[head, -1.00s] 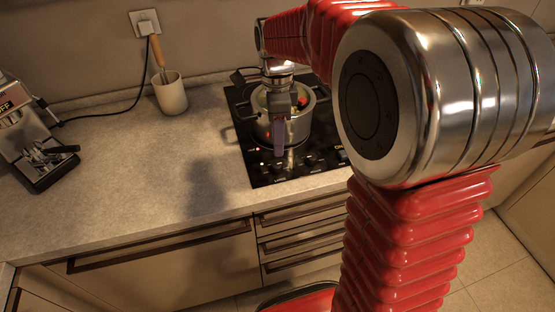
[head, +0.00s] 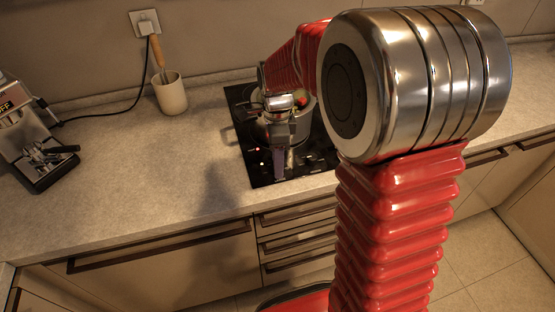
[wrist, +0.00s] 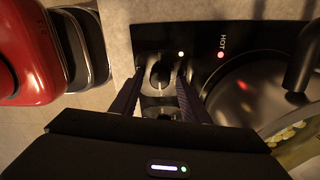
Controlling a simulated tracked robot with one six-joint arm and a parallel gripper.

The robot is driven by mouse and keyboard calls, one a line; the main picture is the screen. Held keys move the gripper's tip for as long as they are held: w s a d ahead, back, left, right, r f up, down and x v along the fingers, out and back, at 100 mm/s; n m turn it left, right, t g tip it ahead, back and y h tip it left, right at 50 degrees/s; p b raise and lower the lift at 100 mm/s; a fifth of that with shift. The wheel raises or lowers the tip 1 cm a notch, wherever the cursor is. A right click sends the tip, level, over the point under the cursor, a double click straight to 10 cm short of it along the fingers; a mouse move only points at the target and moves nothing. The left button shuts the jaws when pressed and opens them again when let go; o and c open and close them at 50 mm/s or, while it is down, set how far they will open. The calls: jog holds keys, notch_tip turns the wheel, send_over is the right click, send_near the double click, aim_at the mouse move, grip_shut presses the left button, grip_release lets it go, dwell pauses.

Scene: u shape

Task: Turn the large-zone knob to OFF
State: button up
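The black cooktop (head: 318,163) is set in the counter, with its control panel along the front edge. In the wrist view a dark round knob (wrist: 161,72) sits on the panel (wrist: 205,40), between the fingertips of my gripper (wrist: 160,78). The fingers are apart, one on each side of the knob, with a small gap seeming to show. In the head view my gripper (head: 279,170) points down at the front of the cooktop and hides the knob. Another round control (wrist: 160,112) shows partly between the fingers. I cannot read the knob's setting.
A pot (head: 306,112) with food stands on the cooktop close behind my gripper; its rim and dark handle (wrist: 303,60) show at right in the wrist view. A red light (wrist: 221,55) glows beside "HOT". A utensil cup (head: 170,95) and coffee machine (head: 30,140) stand left.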

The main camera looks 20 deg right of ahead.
jog(key=c, duration=0.9)
jog(key=shift+c, duration=0.2)
